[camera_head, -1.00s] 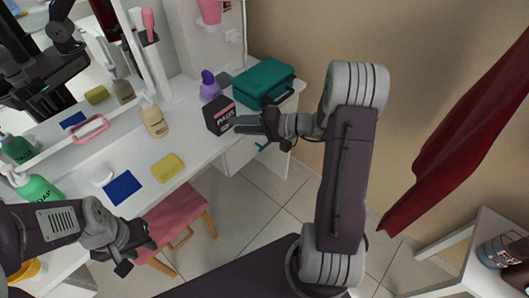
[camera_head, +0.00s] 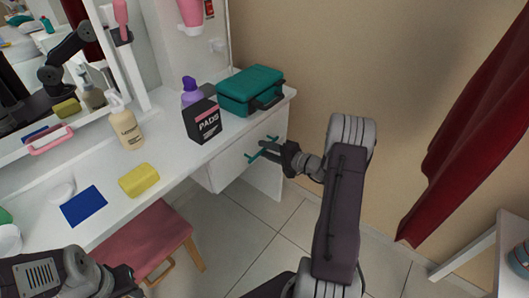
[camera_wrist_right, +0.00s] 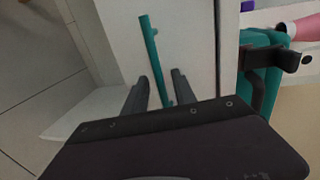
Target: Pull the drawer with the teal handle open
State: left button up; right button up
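The teal handle (camera_head: 256,154) is a thin bar on the white drawer front (camera_head: 232,166) under the right end of the dressing table. The drawer looks shut. My right gripper (camera_head: 268,149) is at the handle. In the right wrist view my right gripper (camera_wrist_right: 158,88) is open, with one finger on each side of the teal bar (camera_wrist_right: 152,50); I cannot tell if they touch it.
On the white tabletop (camera_head: 165,158) stand a teal case (camera_head: 250,88), a black pads box (camera_head: 203,121), a purple bottle (camera_head: 191,92), a cream bottle (camera_head: 127,127) and a yellow sponge (camera_head: 139,180). A pink stool (camera_head: 140,240) is below. A red curtain (camera_head: 470,140) hangs right.

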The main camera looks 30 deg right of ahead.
jog(key=shift+w+a+f, duration=0.1)
jog(key=shift+w+a, duration=0.15)
jog(key=shift+w, duration=0.25)
grip_shut()
jog(key=shift+s, duration=0.1)
dwell(1.0)
